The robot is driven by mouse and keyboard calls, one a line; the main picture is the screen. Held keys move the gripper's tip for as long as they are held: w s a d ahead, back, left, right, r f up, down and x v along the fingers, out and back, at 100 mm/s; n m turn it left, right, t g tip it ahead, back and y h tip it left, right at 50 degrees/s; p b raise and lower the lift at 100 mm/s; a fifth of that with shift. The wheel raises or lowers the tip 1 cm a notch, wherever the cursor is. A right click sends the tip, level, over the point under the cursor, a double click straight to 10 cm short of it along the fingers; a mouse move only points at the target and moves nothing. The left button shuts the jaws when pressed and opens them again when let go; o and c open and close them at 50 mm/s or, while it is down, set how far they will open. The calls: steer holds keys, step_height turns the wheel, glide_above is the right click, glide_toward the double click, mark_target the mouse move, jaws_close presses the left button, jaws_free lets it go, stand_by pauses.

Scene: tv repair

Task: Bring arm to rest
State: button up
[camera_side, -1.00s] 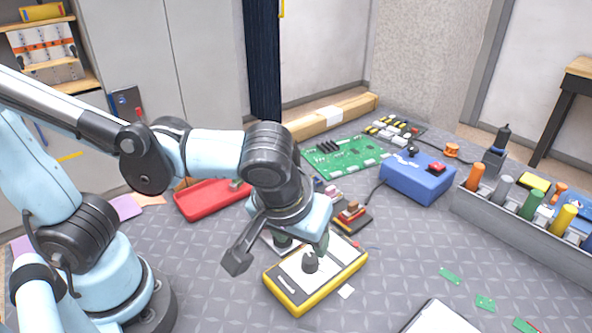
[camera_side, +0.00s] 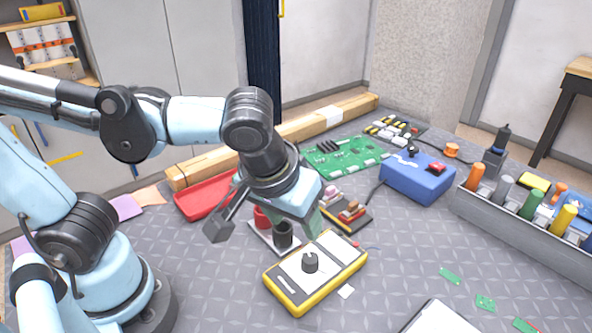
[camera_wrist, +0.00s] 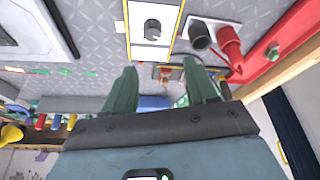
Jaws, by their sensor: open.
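My gripper (camera_side: 262,226) hangs above the bench, behind and to the left of the yellow multimeter (camera_side: 318,272). Its jaws are apart and hold nothing. In the wrist view, the two green fingers (camera_wrist: 160,88) stand apart with empty space between them. The multimeter, with a dark dial, lies flat on the mat and also shows in the wrist view (camera_wrist: 166,8). Part of the gripper hides the small stand (camera_side: 264,240) with a red and a dark cup behind it.
A red tray (camera_side: 197,198) lies behind my gripper. A green circuit board (camera_side: 343,157), a blue box (camera_side: 417,176) and a grey tool bin (camera_side: 520,230) stand toward the back and right.

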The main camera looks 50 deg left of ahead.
steer(key=w+a+m+t+h, duration=0.1)
steer(key=w+a+m+t, duration=0.1)
steer(key=a, duration=1)
steer(key=shift+w+a+f+m+t, duration=0.2)
steer(key=shift+w+f+m+t, duration=0.2)
steer(key=shift+w+m, duration=0.4)
steer(key=shift+s, duration=0.1)
